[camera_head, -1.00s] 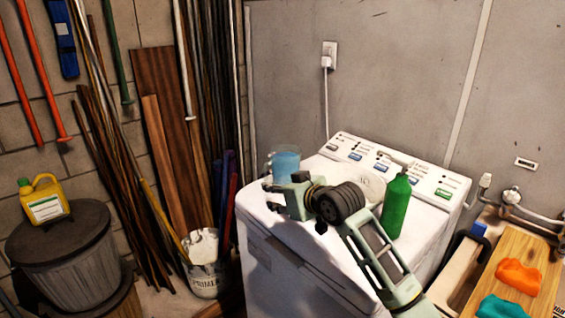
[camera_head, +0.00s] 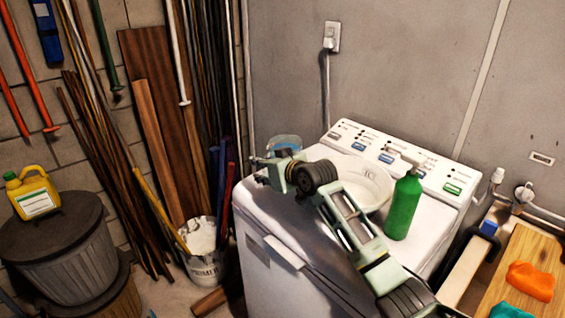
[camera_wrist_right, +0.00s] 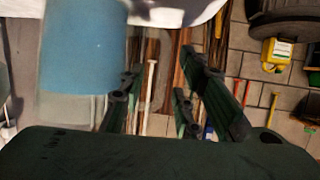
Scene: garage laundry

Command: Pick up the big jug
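A clear jug holding blue liquid (camera_head: 285,143) stands at the back left of the white washing machine. My right gripper (camera_head: 260,170) is in front of it and hides its lower part in the head view. In the right wrist view the blue jug (camera_wrist_right: 85,50) fills the upper left, beside the left finger. The right gripper's fingers (camera_wrist_right: 178,100) are spread, with no object clearly between them. Whether a finger touches the jug or its handle I cannot tell. My left gripper is not in view.
On the washing machine (camera_head: 265,222) are a white bowl (camera_head: 370,175) and a green pump bottle (camera_head: 403,208), close to my right arm. A yellow jug (camera_head: 33,190) stands on a dark-lidded barrel (camera_head: 70,262) at left. Poles and boards lean on the wall.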

